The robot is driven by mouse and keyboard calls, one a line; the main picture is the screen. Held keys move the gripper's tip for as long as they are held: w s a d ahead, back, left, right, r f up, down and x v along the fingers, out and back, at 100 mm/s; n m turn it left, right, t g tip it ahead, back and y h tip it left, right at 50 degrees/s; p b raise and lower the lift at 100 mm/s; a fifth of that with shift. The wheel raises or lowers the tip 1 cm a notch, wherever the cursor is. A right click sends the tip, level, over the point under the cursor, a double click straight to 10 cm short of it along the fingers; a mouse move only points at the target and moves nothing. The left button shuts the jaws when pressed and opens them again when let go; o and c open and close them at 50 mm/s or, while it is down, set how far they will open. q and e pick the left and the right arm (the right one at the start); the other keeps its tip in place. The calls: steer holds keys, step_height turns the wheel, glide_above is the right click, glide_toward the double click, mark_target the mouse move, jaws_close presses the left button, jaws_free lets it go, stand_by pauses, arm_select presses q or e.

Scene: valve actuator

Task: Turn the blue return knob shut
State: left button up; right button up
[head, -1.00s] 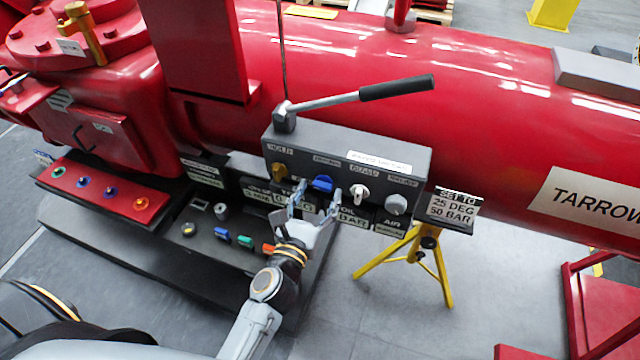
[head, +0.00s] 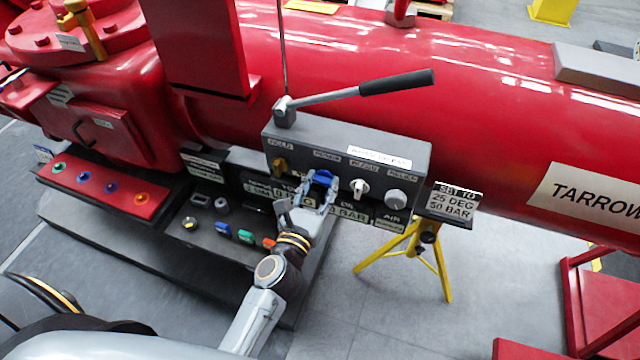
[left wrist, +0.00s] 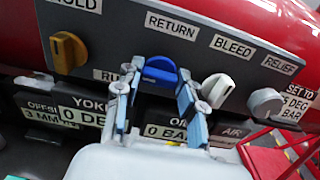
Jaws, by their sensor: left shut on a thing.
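The blue return knob (head: 323,175) is on the front of the grey valve box (head: 410,152), second from the left. It also shows in the left wrist view (left wrist: 158,69), under the RETURN label, with its bar lying roughly along the panel. My left gripper (head: 321,184) has one finger on each side of the knob and is shut on it. In the left wrist view the fingertips (left wrist: 160,74) reach the two ends of the knob, which partly hide behind them. My right gripper is not in view.
A yellow HOLD knob (left wrist: 68,53) is left of the blue knob. The white BLEED knob (left wrist: 217,90) stands close to the right finger, with the grey RELIEF knob (left wrist: 266,104) beyond. Gauge displays (left wrist: 82,117) lie below. A black-gripped lever (head: 396,84) rises above the box.

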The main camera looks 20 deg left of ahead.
arm_select(q)
steer(key=shift+m, duration=0.3)
steer(key=m+p, duration=0.1)
steer(key=m, duration=0.3)
steer(key=m+p, duration=0.1)
steer(key=m, duration=0.2)
steer(key=shift+d+m, duration=0.1)
steer(key=shift+m, duration=0.2)
steer(key=m+p, duration=0.2)
steer(key=m, duration=0.3)
steer(key=shift+f+m+p, duration=0.1)
steer(key=shift+m+p, duration=0.7)
steer(key=shift+m, duration=0.9)
steer(key=o, duration=1.2)
steer(key=shift+c, duration=0.2)
